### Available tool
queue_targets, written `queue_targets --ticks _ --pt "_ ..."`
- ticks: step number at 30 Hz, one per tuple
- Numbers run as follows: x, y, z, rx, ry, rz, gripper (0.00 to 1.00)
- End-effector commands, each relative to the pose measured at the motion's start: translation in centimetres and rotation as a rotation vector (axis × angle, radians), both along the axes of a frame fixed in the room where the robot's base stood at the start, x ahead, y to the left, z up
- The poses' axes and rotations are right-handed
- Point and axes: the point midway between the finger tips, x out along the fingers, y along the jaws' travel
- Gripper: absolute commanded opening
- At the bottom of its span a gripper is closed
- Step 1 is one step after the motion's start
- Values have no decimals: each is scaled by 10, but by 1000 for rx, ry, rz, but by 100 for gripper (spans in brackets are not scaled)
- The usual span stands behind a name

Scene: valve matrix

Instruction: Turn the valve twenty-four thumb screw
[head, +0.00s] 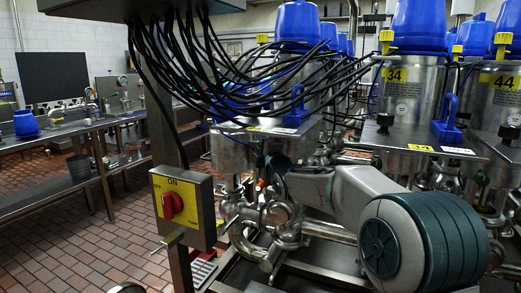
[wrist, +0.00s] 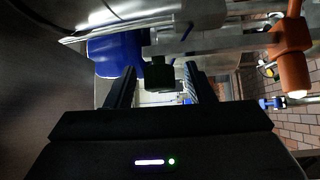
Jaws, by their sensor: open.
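In the wrist view a dark thumb screw knob (wrist: 158,76) hangs below a grey metal bar, between the two fingers of my gripper (wrist: 160,72). The fingers are apart, with a visible gap on each side of the knob. In the head view my arm reaches left to the valve piping (head: 272,222) under the left tank (head: 232,152). My gripper's fingers are hidden or too dark to make out there. No number twenty-four is readable; the tanks to the right read 34 (head: 394,76) and 44 (head: 503,81).
A switch box (head: 182,207) with a red knob stands on a post left of the piping. Black cables (head: 220,75) hang above the left tank. An orange part (wrist: 291,48) is at the right of the wrist view. Tiled floor (head: 75,240) is clear at left.

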Motion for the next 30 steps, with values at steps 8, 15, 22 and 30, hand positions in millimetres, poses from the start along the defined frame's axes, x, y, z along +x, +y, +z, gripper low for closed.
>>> queue_targets --ticks 8,15,22,30 --pt "0 0 0 0 0 0 12" --pt "0 0 -1 4 -1 0 4" --pt "0 -1 -5 48 -17 -1 4" --pt "0 0 -10 176 -66 1 4"
